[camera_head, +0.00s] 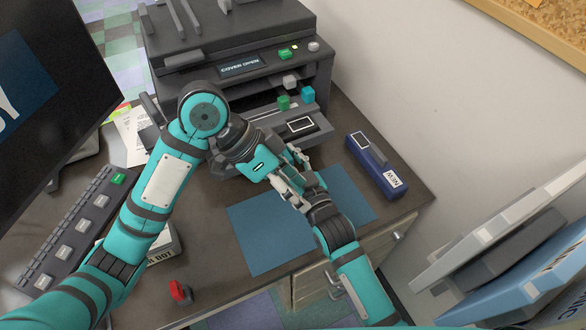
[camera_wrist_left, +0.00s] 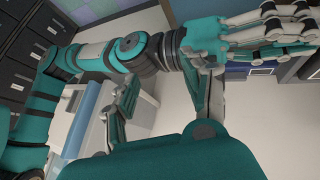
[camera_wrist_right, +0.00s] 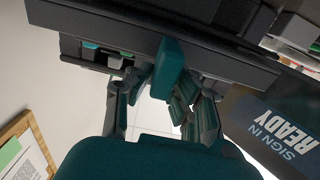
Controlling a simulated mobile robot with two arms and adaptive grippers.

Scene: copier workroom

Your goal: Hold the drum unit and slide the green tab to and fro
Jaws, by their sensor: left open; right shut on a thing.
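The dark drum unit (camera_head: 318,134), with a white-framed window on top, juts from the open front of the copier (camera_head: 178,66). A green tab (camera_head: 283,102) stands at its back, beside a cyan block. My right gripper (camera_head: 297,165) is at the unit's front edge. In the right wrist view its fingers are shut around a teal, handle-like piece (camera_wrist_right: 172,66); the exact contact is partly hidden. My left gripper (camera_head: 283,187) is open in front of the copier, close beside the right one. In the left wrist view its fingers (camera_wrist_left: 160,105) are apart with nothing between them.
A blue box marked NEW (camera_head: 373,166) lies right of the copier. A blue mat (camera_head: 262,235) covers the desk front. A keyboard (camera_head: 75,228), a monitor (camera_head: 45,90) and a red object (camera_head: 179,291) are at left. Binders (camera_head: 520,235) stand at lower right.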

